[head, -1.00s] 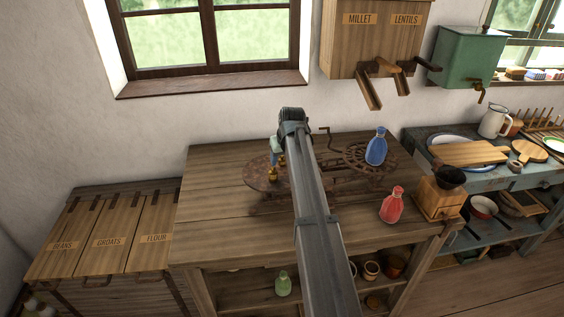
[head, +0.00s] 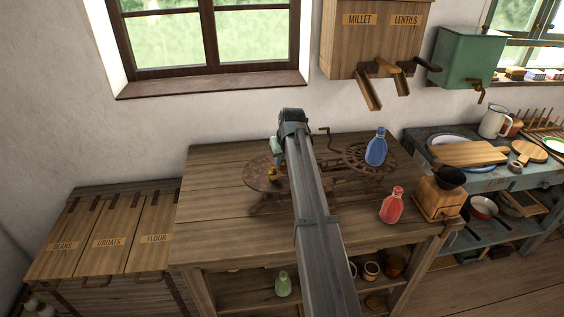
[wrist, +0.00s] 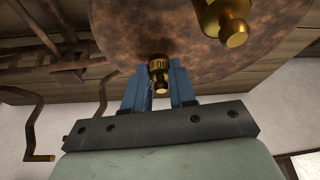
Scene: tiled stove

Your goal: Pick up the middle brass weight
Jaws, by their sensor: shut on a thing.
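My gripper (wrist: 160,92) has blue fingers and is shut on a small brass weight (wrist: 158,68) with a partly readable number, seen between the fingertips in the wrist view. The held weight is at the rusty round pan (wrist: 130,30) of the scale; whether it touches the pan is unclear. A larger brass weight (wrist: 225,22) stands on the pan beside it. In the head view my gripper (head: 278,158) is over the left pan (head: 258,178), mostly hidden by my arm. One brass weight (head: 273,175) shows there.
The scale's right pan (head: 356,153) is near a blue bottle (head: 376,148). A red bottle (head: 391,206) and a coffee grinder (head: 438,197) stand on the right of the wooden table (head: 215,215). The table's left side is clear. Grain chutes (head: 370,90) hang on the wall behind.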

